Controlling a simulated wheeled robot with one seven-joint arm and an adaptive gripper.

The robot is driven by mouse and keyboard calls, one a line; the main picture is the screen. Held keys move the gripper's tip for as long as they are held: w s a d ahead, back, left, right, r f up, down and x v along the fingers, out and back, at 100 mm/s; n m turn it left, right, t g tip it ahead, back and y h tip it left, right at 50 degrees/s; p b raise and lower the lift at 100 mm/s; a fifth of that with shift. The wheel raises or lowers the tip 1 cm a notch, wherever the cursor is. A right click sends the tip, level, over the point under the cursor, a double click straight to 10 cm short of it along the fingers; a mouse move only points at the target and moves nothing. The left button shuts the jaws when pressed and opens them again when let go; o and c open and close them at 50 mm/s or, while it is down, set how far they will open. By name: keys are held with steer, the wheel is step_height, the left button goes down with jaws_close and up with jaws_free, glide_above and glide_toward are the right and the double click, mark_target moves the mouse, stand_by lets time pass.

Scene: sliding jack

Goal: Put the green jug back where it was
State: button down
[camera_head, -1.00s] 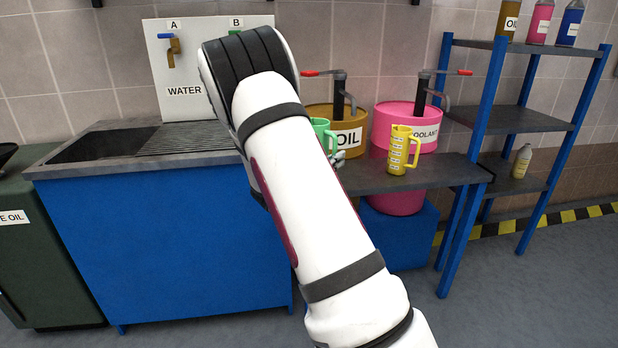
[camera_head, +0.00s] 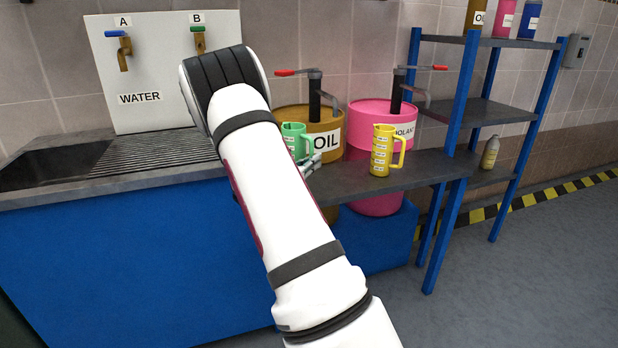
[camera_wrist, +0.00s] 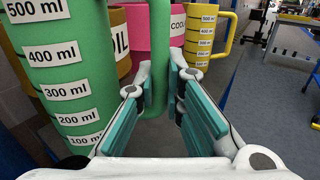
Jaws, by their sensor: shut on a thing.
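The green jug (camera_head: 295,136) has white volume labels and stands out in front of the oil drum in the head view, partly behind my arm. In the wrist view the green jug (camera_wrist: 62,62) fills the left side, upright, with its handle running between my fingers. My gripper (camera_wrist: 160,85) is shut on that handle. In the head view my gripper (camera_head: 309,164) shows only in part at the jug's lower right. The jug's base is hidden, so I cannot tell whether it touches the grey bench (camera_head: 400,173).
A yellow jug (camera_head: 381,152) stands on the bench to the right. Behind are the brown oil drum (camera_head: 336,118) and pink coolant drum (camera_head: 372,112), both with pumps. A sink (camera_head: 60,163) with two taps is left; a blue-posted shelf (camera_head: 490,110) is right. Bare bench lies between the jugs.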

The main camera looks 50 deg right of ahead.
steer(key=shift+f+b, duration=0.45)
steer(key=shift+f, duration=1.4)
steer(key=shift+f, duration=0.1)
steer(key=c, duration=1.7)
jaws_free()
